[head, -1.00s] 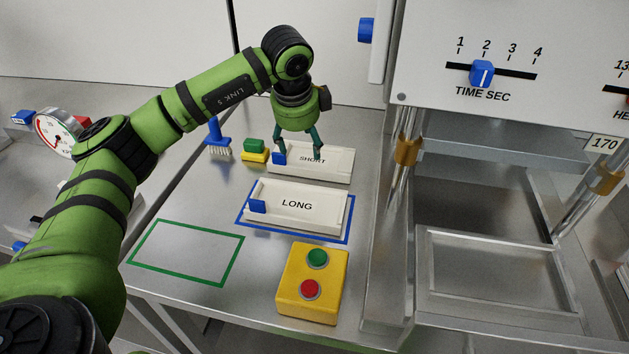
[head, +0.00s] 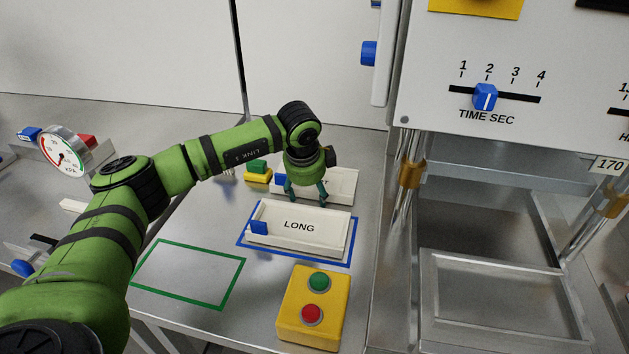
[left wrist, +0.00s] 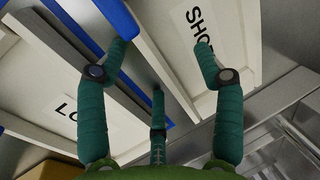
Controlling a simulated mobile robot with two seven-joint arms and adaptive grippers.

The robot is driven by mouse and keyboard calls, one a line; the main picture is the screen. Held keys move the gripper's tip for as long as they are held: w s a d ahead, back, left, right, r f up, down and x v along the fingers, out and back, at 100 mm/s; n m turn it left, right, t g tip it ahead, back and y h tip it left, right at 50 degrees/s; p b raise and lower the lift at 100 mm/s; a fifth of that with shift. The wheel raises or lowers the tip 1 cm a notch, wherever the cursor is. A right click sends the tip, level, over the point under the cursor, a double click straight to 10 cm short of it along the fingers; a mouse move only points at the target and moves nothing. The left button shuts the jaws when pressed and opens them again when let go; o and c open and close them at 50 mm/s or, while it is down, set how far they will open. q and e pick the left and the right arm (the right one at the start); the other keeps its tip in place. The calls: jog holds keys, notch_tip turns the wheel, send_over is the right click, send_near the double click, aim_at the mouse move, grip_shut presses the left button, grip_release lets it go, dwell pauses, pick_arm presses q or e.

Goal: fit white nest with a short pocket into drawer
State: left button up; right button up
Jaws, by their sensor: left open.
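The white nest marked SHORT (head: 343,183) lies at the back of the metal bench, with a blue tab on its left end. My left gripper (head: 307,198) is open, its fingers pointing down at the near side of this nest and covering most of its label. In the left wrist view the nest (left wrist: 168,55) fills the upper middle, with the open fingers (left wrist: 160,85) in front of it. I cannot tell whether they touch it. The drawer appears to be the metal framed tray (head: 432,283) at the right, under the press. My right gripper is not in view.
The white LONG nest (head: 322,238) sits inside a blue outline just nearer than the SHORT nest. A yellow button box (head: 291,322) stands at the front. A green outlined area (head: 238,277) at left is empty. Metal posts (head: 408,190) flank the drawer opening.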

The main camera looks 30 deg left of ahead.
pick_arm(q)
grip_shut()
jog(key=shift+s, duration=0.15)
